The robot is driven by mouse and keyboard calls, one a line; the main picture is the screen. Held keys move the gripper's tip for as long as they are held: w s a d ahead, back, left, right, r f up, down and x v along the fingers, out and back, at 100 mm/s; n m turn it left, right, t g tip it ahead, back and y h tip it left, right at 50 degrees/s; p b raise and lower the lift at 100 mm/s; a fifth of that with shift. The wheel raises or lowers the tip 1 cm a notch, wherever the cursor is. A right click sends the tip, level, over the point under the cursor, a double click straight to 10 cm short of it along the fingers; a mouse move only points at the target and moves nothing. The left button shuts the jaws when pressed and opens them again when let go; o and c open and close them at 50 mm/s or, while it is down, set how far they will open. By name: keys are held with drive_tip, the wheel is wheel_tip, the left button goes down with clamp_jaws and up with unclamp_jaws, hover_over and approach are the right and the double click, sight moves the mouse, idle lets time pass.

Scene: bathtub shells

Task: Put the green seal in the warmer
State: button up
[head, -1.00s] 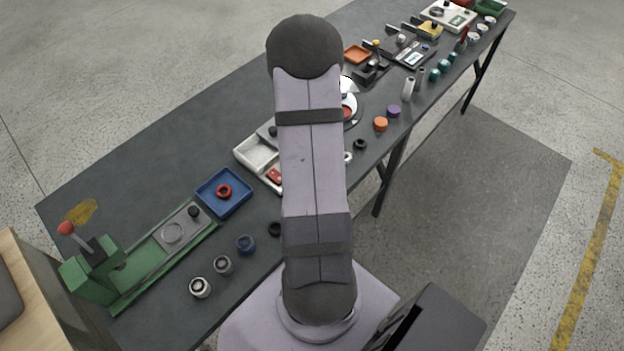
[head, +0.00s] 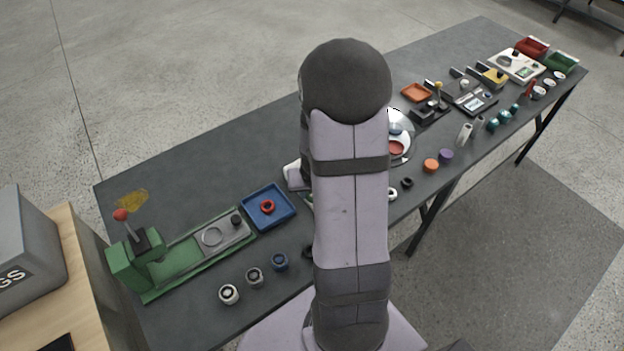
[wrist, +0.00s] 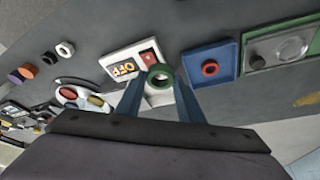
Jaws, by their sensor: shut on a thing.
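The green seal (wrist: 160,76) is a ring between the fingertips of my gripper (wrist: 158,84) in the wrist view. My gripper is shut on it. Behind the seal is a white box with a display reading OFF and a red switch (wrist: 128,60), which looks like the warmer. The seal overlaps the box's right-hand part in the picture; I cannot tell whether they touch. In the head view my arm hides the gripper and most of the white box (head: 292,174).
A blue tray (head: 251,193) with a red ring (head: 267,206) stands beside the white box. A green press (head: 180,262) is further left. Dark and grey rings (head: 254,277) lie along the front edge. A round device (head: 404,131) and coloured caps (head: 431,165) are to the right.

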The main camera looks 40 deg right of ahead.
drive_tip(key=w+a+n+y+b, duration=0.25)
drive_tip(key=w+a+b, duration=0.25)
drive_tip(key=w+a, duration=0.4)
drive_tip(key=w+d+f+m+g+h+b, duration=0.1)
drive_tip(key=w+d+m+h+b, duration=0.15)
drive_tip(key=d+m+b, duration=0.45)
drive_tip(key=w+d+f+m+g+h+b, duration=0.1)
drive_tip(key=w+d+m+h+b, duration=0.15)
drive_tip(key=d, duration=0.75)
drive_tip(key=shift+y, duration=0.35)
drive_tip(key=shift+w+f+p, duration=0.1)
drive_tip(key=shift+f+p, duration=0.75)
drive_tip(key=shift+f, duration=4.2)
drive_tip(key=shift+f, duration=0.15)
drive_tip(key=o, duration=1.1)
